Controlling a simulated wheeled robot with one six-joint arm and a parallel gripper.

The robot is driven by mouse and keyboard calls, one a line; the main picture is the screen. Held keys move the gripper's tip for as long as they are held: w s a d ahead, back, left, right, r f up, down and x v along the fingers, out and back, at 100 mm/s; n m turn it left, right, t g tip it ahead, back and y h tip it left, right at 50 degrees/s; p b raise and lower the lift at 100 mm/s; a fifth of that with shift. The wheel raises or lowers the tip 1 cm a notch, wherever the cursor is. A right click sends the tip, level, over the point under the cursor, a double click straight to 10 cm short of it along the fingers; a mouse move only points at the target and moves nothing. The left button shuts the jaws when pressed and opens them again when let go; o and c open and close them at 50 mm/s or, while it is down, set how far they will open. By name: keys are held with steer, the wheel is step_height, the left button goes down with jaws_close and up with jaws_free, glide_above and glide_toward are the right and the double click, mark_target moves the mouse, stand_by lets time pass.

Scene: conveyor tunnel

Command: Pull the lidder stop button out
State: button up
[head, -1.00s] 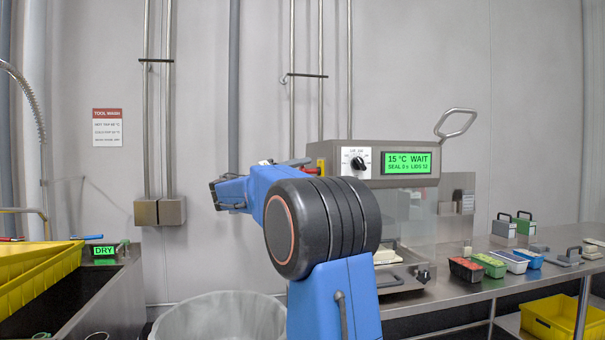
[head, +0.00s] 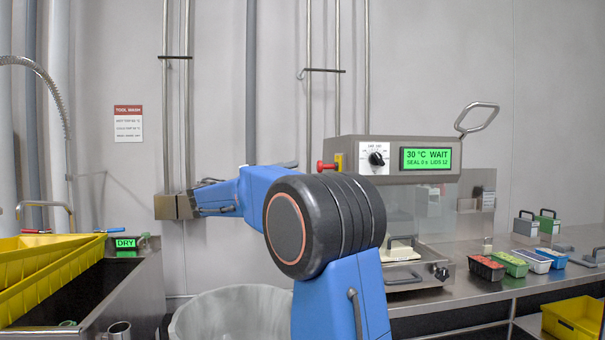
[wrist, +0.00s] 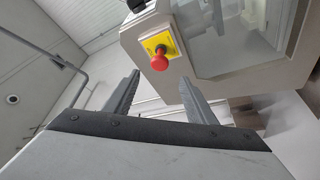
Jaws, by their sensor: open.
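The lidder's stop button is a red mushroom knob (head: 325,166) on a yellow plate (head: 338,164), at the left side of the lidder's grey top housing (head: 350,146). In the wrist view the red knob (wrist: 159,62) stands out from its yellow plate (wrist: 160,43). My gripper (wrist: 159,77) is open and empty, its two grey fingers spread, with the knob showing beyond the fingertips and between them. It looks apart from the fingers, but the exact distance is hard to tell.
The lidder's green display (head: 430,159) reads 30 °C WAIT, beside a black dial (head: 376,158). Several food trays (head: 487,267) stand on the steel counter at right. A grey bin (head: 232,317) and yellow crates (head: 50,265) are at left. Wall pipes run behind my arm.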

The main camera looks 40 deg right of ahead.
steer(key=shift+v, duration=3)
